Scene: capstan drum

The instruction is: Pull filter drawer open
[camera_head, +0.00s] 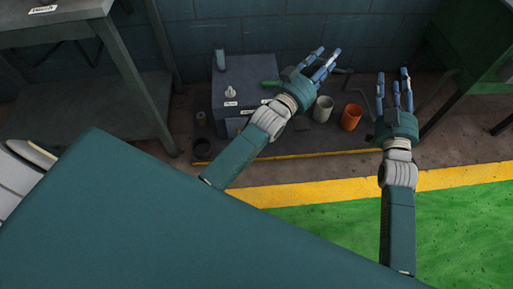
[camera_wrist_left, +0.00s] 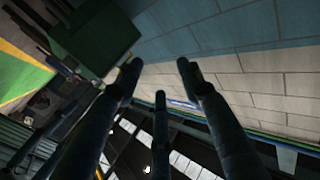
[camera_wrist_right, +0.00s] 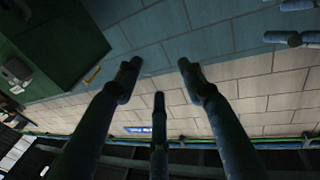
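A grey box-shaped unit (camera_head: 245,72) with small white labels stands on the low dark platform by the wall in the head view. I cannot tell for certain which part is the filter drawer; the lower front of the unit (camera_head: 232,127) is partly hidden by my left arm. My left gripper (camera_head: 326,62) is above and to the right of the unit, its fingers spread and empty. My right gripper (camera_head: 394,82) is further right, also spread and empty, apart from the unit. Both wrist views show open fingers with nothing between them, facing the wall.
A grey cup (camera_head: 323,109) and an orange cup (camera_head: 350,117) stand on the platform (camera_head: 300,142) between my grippers. A dark ring-shaped item (camera_head: 202,148) lies at its left. A grey metal table (camera_head: 62,12) is at left, a green cabinet (camera_head: 474,45) at right. The green floor (camera_head: 450,230) is clear.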

